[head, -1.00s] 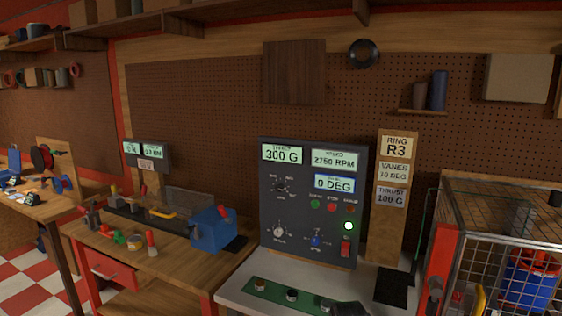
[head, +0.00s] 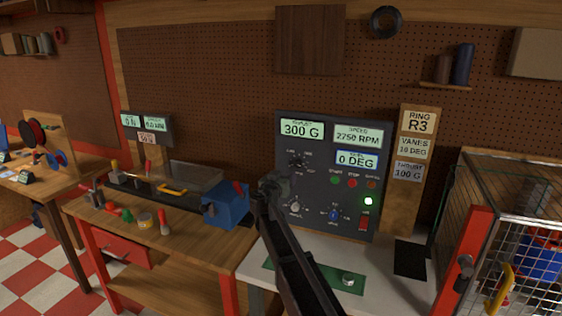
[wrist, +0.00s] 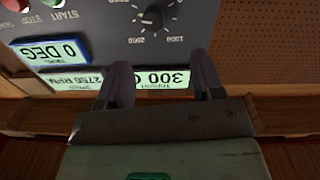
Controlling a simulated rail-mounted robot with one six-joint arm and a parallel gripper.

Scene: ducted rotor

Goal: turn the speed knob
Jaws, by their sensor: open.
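The dark control panel (head: 320,190) stands upright at the back of the bench. Its upper knob (head: 297,160) is black with a pale pointer and sits below the 300 G display. The knob also shows upside down at the top of the wrist view (wrist: 152,18), with 1000 and 2000 marks around it, so I take it as the speed knob. My gripper (head: 275,185) is at the panel's left side, below and left of that knob. In the wrist view its two fingers (wrist: 160,68) are apart with nothing between them. The knob lies beyond the tips, apart from them.
The displays read 300 G, 2750 RPM and 0 DEG. A lower dial (head: 295,207) and a blue knob (head: 334,215) are nearby. A wire cage (head: 510,220) stands right; a blue box (head: 226,205) stands left.

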